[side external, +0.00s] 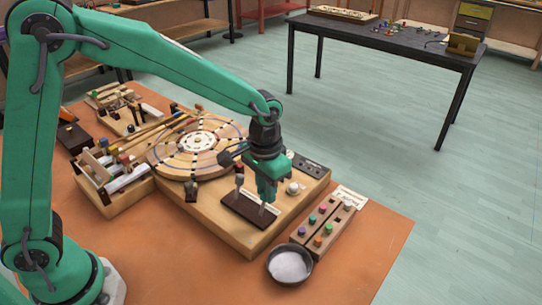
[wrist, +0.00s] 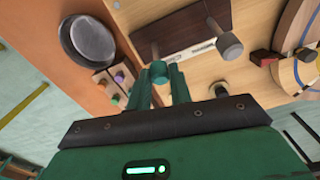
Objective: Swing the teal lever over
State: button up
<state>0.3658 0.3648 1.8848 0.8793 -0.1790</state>
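The teal lever's round knob (wrist: 158,72) shows between my gripper's fingertips in the wrist view. In the side view my gripper (side external: 266,197) points down over the dark brown lever plate (side external: 240,213) and hides the knob. The two fingers (wrist: 160,82) flank the knob closely, one on each side. I cannot tell whether they press on it. A grey-knobbed lever (side external: 239,180) stands on the same plate to the left of my gripper, and it also shows in the wrist view (wrist: 229,46).
A round segmented wooden disc (side external: 180,160) lies behind and left. A white knob (side external: 293,188) stands right of my gripper. A dark bowl (side external: 289,264) and a wooden block with coloured pegs (side external: 335,213) sit at the front right. The orange tabletop (side external: 180,260) is bare in front.

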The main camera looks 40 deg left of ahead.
jog(key=shift+s+a, duration=0.1)
grip_shut()
jog(key=shift+s+r+t+h, duration=0.2)
jog(key=shift+s+t+h, duration=0.3)
jog(key=shift+s+t, duration=0.55)
jog(key=shift+s+f, duration=0.15)
jog(key=shift+s, duration=0.8)
jog(key=shift+s+f, duration=0.3)
jog(key=shift+s, duration=0.35)
jog(key=o, duration=0.8)
grip_release()
jog(key=shift+o, duration=0.3)
jog(key=shift+w+r, duration=0.1)
jog(key=shift+r, duration=0.1)
